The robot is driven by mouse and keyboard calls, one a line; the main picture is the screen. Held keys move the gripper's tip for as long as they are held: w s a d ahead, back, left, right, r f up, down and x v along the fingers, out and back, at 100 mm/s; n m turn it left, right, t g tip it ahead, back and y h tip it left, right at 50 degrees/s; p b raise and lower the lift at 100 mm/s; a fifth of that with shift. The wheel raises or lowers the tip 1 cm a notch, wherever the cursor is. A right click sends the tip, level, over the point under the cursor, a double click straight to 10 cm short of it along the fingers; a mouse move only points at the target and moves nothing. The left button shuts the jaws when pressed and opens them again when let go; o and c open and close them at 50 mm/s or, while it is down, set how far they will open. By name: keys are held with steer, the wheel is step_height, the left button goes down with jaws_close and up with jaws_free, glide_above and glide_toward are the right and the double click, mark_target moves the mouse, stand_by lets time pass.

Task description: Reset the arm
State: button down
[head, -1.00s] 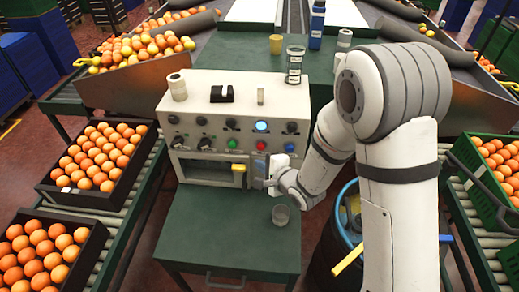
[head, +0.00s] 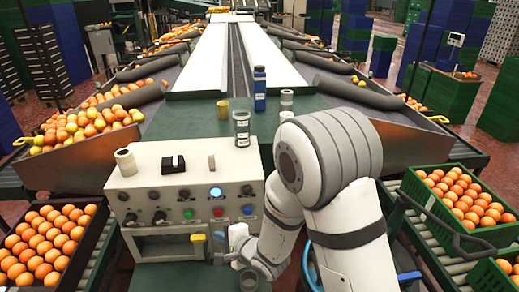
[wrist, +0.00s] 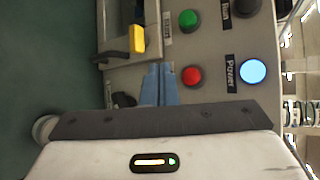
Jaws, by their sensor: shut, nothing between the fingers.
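My gripper (head: 219,246) is in front of the lower right part of the grey control box (head: 140,188) in the head view. In the wrist view its blue-grey fingers (wrist: 159,84) are together, with nothing between them. They point at the panel, near the red button (wrist: 192,76) and the yellow handle (wrist: 137,39). I cannot tell whether they touch the panel. The lit blue power button (wrist: 253,71) and the green button (wrist: 188,18) also show there.

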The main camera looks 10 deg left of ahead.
steer(key=w+d+r+n+h, duration=0.2)
steer(key=d+r+h, duration=0.25)
steer(key=d, duration=0.75)
steer(key=w+d+r+n+h, duration=0.1)
steer(key=d+r+n+h, duration=0.4)
steer(key=d, duration=0.7)
steer(key=s+d+r+n+g, duration=0.1)
steer(key=s+d+r+g, duration=0.1)
steer(key=s+d, duration=0.4)
steer(key=s+d+r+n+g+h, duration=0.1)
steer(key=s+d+r, duration=0.4)
steer(key=s, duration=0.6)
steer(key=shift+d+r+n+g, duration=0.15)
steer(key=shift+d+n+g, duration=0.45)
steer(key=shift+d, duration=0.3)
steer(key=shift+h, duration=0.25)
